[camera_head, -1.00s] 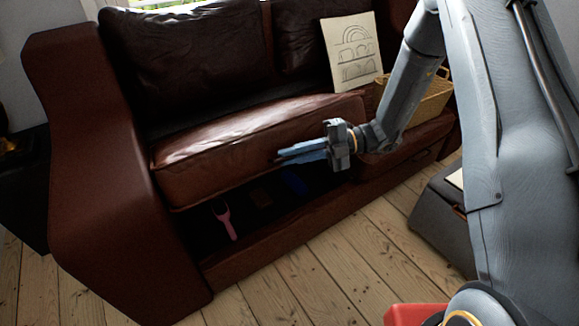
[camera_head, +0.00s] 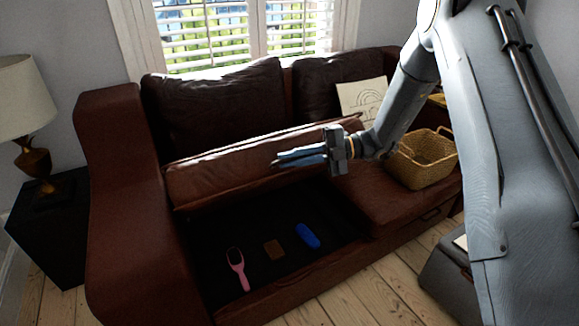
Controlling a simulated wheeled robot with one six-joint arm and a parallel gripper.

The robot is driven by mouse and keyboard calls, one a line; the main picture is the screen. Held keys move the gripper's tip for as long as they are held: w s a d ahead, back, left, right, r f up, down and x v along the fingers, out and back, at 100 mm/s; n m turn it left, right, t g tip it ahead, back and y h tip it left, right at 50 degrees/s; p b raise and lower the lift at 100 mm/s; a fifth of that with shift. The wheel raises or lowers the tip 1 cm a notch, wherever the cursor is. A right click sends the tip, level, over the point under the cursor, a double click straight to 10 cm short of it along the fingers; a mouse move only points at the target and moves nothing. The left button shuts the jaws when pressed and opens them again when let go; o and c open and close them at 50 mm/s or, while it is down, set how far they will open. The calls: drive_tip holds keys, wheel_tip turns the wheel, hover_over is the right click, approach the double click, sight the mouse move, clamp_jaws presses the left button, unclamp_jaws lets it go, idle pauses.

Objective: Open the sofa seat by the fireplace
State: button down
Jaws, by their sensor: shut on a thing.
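The brown leather sofa (camera_head: 125,215) stands under the window. Its left seat (camera_head: 225,178) is raised and tilted up at the front, towards the backrest. A dark storage space (camera_head: 215,225) shows open beneath it. My gripper (camera_head: 280,160) is at the right part of the raised seat's front edge, shut on the seat. The exact contact of its fingertips is hard to make out. The right seat (camera_head: 375,195) is down.
A pink brush (camera_head: 238,268), a brown square item (camera_head: 274,250) and a blue item (camera_head: 307,236) lie in the storage space. A wicker basket (camera_head: 424,160) and a drawing (camera_head: 362,97) are on the right seat. A lamp (camera_head: 30,110) stands on a black side table (camera_head: 55,235). Floorboards (camera_head: 375,280) in front are clear.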

drive_tip(key=shift+w+a+r, duration=0.1)
drive_tip(key=shift+w, duration=0.05)
drive_tip(key=c, duration=1.8)
unclamp_jaws()
drive_tip(key=v, duration=0.7)
drive_tip(key=shift+d+r, duration=0.1)
drive_tip(key=shift+d, duration=0.2)
